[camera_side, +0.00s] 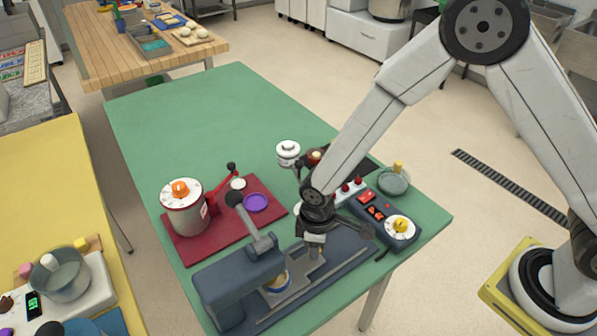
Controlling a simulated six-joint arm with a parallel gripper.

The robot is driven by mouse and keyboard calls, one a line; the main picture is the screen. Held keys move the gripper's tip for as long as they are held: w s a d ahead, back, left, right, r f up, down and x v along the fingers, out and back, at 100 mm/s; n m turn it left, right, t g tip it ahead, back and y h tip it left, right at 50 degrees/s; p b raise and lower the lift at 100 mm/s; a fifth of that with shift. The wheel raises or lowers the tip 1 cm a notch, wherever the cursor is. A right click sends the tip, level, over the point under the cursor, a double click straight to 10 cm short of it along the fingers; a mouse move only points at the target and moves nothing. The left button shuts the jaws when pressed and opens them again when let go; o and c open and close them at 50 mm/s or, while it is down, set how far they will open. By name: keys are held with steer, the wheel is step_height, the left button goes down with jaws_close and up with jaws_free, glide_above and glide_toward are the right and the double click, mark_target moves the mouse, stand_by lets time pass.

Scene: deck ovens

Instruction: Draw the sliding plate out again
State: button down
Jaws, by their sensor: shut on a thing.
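A blue-grey press (240,275) with a lever arm stands at the front of the green table. Its low base (345,262) carries a grey sliding plate (303,264) between rails. The plate reaches from below my gripper towards the press head. A round, pale and tan piece (278,282) sits at the plate's press end, partly hidden by the head. My gripper (315,240) points down over the plate's outer end and is shut on a light grey upright part there, which appears to be the plate's handle. The wrist and fingers hide part of this grip.
A red board (225,232) holds a white canister (184,207) with an orange knob and a purple dish (256,202). A control box (388,219) with a yellow dial and a glass bowl (393,182) stand right of my gripper. The green table's far part (200,115) is clear.

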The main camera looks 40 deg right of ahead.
steer(key=d, duration=1.2)
steer(key=shift+w+d+r, duration=0.1)
steer(key=shift+d, duration=0.15)
steer(key=shift+c, duration=1.9)
jaws_free()
steer(key=shift+r, duration=0.15)
step_height(320, 180, up, 8)
steer(key=shift+f, duration=0.25)
steer(key=s+d+r+m+t, duration=0.2)
steer(key=s+d+r+m, duration=0.3)
steer(key=m, duration=0.4)
steer(key=s+r, duration=0.1)
steer(key=s, duration=0.1)
steer(key=shift+s+d+r+t, duration=0.2)
steer(key=shift+s+d+t, duration=0.05)
steer(key=shift+s+t, duration=0.05)
